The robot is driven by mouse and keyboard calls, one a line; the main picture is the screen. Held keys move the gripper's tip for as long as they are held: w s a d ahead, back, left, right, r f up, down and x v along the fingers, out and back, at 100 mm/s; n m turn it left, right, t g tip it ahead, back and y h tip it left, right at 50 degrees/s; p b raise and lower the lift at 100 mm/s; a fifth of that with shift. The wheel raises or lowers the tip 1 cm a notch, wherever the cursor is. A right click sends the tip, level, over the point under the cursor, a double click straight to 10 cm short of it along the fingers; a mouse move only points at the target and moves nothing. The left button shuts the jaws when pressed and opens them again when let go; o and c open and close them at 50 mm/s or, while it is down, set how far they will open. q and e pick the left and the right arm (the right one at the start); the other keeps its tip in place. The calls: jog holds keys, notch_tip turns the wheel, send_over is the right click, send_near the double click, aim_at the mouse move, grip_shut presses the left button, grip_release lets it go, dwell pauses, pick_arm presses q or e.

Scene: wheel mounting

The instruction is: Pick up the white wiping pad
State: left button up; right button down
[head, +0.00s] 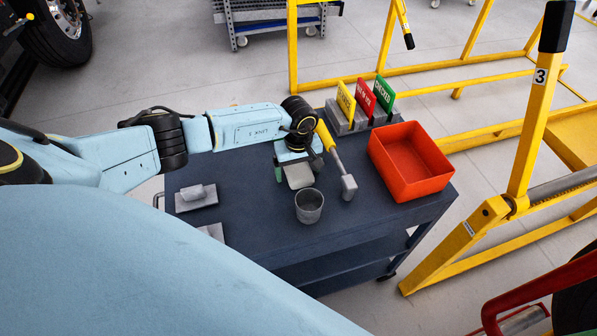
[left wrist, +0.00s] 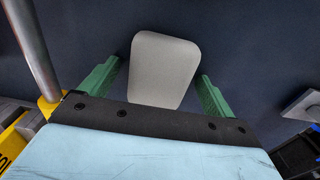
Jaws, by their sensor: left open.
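The white wiping pad (head: 300,179) lies on the dark blue cart top (head: 245,215), a rounded pale slab partly hidden by my left gripper in the head view. My left gripper (head: 296,164) is open just over it. In the left wrist view the pad (left wrist: 165,62) shows between the two green fingers of the left gripper (left wrist: 159,70), with a gap visible on each side. Its near end is hidden by the gripper's dark front edge. My right gripper is not in view.
A yellow-handled tool (head: 339,164) lies close to the right of the gripper. A grey cup (head: 309,206) stands in front of the pad. An orange bin (head: 425,181) and a rack of coloured signs (head: 366,100) are further right. A grey block (head: 196,197) sits at left.

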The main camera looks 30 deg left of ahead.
aim_at(299, 169)
pick_arm(q)
jog(key=c, duration=1.1)
jog(key=shift+o, duration=0.2)
jog(key=shift+r, duration=0.1)
notch_tip(299, 169, up, 10)
